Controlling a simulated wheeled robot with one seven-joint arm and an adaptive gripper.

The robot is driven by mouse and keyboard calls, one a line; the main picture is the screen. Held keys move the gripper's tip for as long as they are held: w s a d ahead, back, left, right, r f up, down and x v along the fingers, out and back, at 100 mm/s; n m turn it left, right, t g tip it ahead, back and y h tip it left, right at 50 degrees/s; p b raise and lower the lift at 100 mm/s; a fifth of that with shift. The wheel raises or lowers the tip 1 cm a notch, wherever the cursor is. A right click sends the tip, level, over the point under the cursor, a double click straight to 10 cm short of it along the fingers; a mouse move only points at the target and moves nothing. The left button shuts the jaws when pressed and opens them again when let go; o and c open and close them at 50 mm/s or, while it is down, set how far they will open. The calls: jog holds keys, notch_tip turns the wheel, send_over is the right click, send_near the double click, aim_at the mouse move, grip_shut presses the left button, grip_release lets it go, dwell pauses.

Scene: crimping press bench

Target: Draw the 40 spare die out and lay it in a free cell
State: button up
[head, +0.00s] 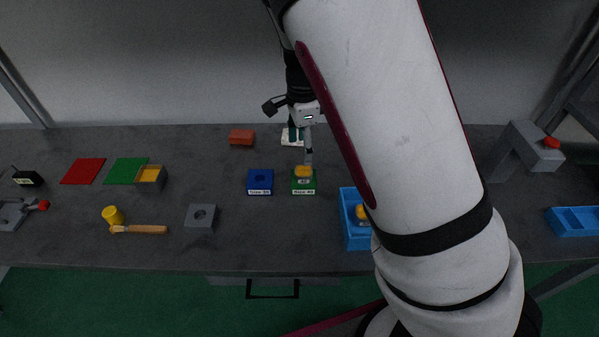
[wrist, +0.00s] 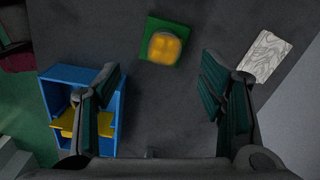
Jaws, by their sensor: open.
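An orange-yellow die (head: 304,171) sits in a green block (head: 304,187) whose front label seems to end in 40. In the wrist view the die (wrist: 164,47) shows from above, seated in the green block (wrist: 152,25). My gripper (head: 303,150) is open and empty, a little above the bench behind the die. In the wrist view its fingers (wrist: 160,95) stand apart, with the die beyond them. A blue celled tray (head: 346,218) is partly hidden by my arm and holds a yellow-topped piece (head: 361,212). It also shows in the wrist view (wrist: 84,73).
A blue block (head: 260,184) with a hole stands left of the green block. A grey holed block (head: 201,217), a yellow cylinder (head: 112,215) and a wooden-handled tool (head: 146,229) lie farther left. Another blue tray (head: 577,222) stands far right. A pale slab (wrist: 266,57) lies near my gripper.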

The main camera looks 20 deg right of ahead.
send_over(304, 170)
jog(key=f, duration=0.4)
jog(key=shift+s+a+f, duration=0.3)
jog(key=shift+s+a, duration=0.05)
jog(key=shift+w+d+f+p, duration=0.1)
jog(key=shift+f+p, duration=0.05)
jog(key=shift+f, duration=0.75)
jog(key=shift+w+d+f+p, duration=0.1)
jog(key=shift+d+f+p, duration=0.05)
jog(key=shift+f, duration=0.75)
jog(key=shift+w+d+f+p, duration=0.1)
jog(key=shift+f+p, duration=0.05)
jog(key=shift+f, duration=0.75)
grip_shut()
